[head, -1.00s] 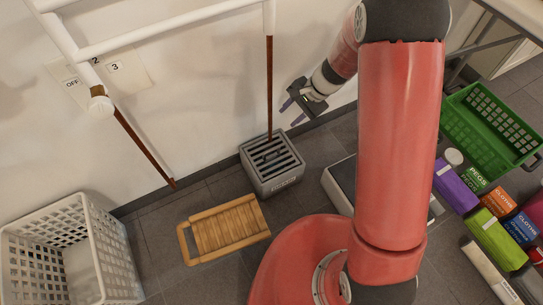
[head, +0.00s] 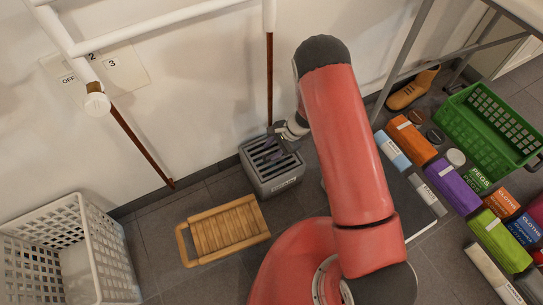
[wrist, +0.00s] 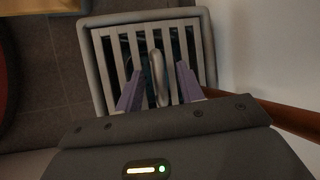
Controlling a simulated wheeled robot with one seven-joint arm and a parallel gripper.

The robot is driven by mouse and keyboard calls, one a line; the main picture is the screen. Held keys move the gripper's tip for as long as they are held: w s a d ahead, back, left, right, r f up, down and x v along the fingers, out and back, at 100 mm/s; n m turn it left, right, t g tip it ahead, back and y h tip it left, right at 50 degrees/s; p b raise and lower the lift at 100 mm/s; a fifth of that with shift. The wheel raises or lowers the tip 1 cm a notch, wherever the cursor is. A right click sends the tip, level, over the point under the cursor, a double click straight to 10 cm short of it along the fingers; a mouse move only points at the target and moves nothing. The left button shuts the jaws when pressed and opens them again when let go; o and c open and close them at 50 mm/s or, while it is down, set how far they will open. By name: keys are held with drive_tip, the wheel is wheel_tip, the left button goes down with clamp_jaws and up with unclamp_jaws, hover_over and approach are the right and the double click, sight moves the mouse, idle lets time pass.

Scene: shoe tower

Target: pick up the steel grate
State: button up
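The steel grate (wrist: 116,46) is a slatted grey top with a raised handle (wrist: 157,76) along its middle. It lies on a grey box-shaped heater (head: 275,180) by the wall, and its slats also show in the head view (head: 284,167). My gripper (wrist: 157,82) is open over the grate, with one purple finger on each side of the handle. In the head view my gripper (head: 270,153) partly covers the grate. I cannot tell whether the fingers touch the slats or the handle.
A brown pipe (head: 269,80) comes down the wall close behind the box. A wooden slatted board (head: 228,228) lies on the floor to the left, near a white basket (head: 85,255). Several packages and a green crate (head: 480,130) stand at the right.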

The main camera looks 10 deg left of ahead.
drive_tip(key=shift+a+f, duration=0.25)
drive_tip(key=shift+f, duration=0.15)
drive_tip(key=shift+c, duration=0.2)
clamp_jaws()
drive_tip(key=shift+r, duration=0.2)
